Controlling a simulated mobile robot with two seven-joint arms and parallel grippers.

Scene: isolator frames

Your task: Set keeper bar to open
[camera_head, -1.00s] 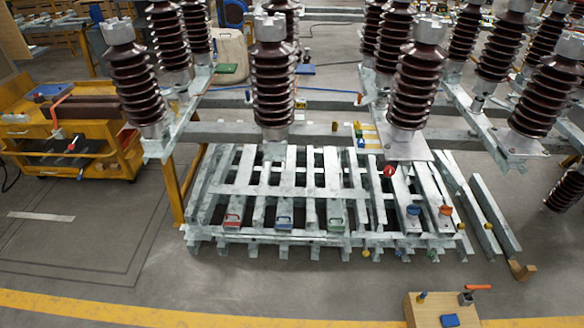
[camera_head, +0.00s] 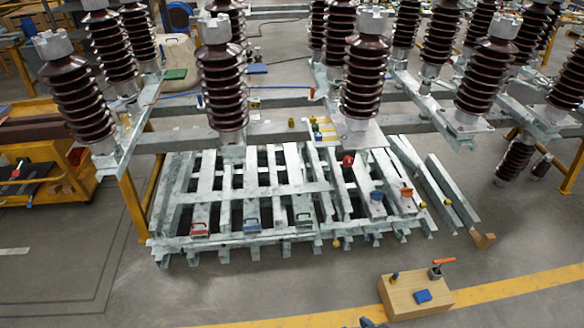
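I cannot tell for certain which part is the keeper bar. An orange-red lever handle (camera_head: 443,262) on a dark bracket stands at the back right corner of a wooden block (camera_head: 398,302) on the floor at the lower right. A blue piece (camera_head: 423,296) lies on the block's top and a small blue-and-yellow knob (camera_head: 394,278) stands at its back left. A red part (camera_head: 348,160), a blue part (camera_head: 376,196) and an orange part (camera_head: 407,192) sit on the right side of the slatted metal frame (camera_head: 250,240). Neither gripper can be made out.
Brown ribbed insulators (camera_head: 222,90) stand on steel beams (camera_head: 270,131) behind the frame. A yellow cart (camera_head: 60,165) is at the left. Loose beams (camera_head: 450,190) lie right of the frame. Floor around the block is mostly clear.

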